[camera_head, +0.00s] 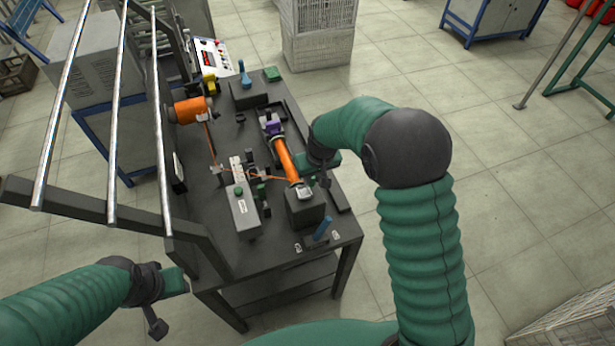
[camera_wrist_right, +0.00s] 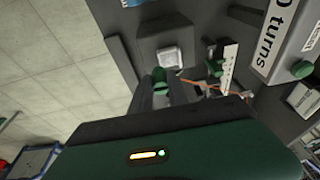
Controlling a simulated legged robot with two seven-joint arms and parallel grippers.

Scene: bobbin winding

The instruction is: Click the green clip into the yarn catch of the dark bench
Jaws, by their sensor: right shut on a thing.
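The dark bench (camera_head: 275,245) stands in the middle of the head view. An orange bobbin (camera_head: 286,160) lies along it, its near end by a dark block (camera_head: 306,209) with a pale square fitting (camera_head: 303,191), possibly the yarn catch. My right gripper (camera_head: 312,178) is just above and beside this end. In the right wrist view its fingers (camera_wrist_right: 160,88) are shut on the small green clip (camera_wrist_right: 159,74), close to the pale fitting (camera_wrist_right: 170,58). Contact between them cannot be told. My left gripper (camera_head: 166,305) is empty-looking, off the bench's near left corner; its jaw opening is unclear.
Orange yarn (camera_head: 265,178) runs from an orange cone (camera_head: 190,110) through a pale guide toward the bobbin. A grey counter box (camera_head: 242,215) and a blue-handled lever (camera_head: 322,229) stand near. A rail rack (camera_head: 100,205) rises at the left. Floor is free at the right.

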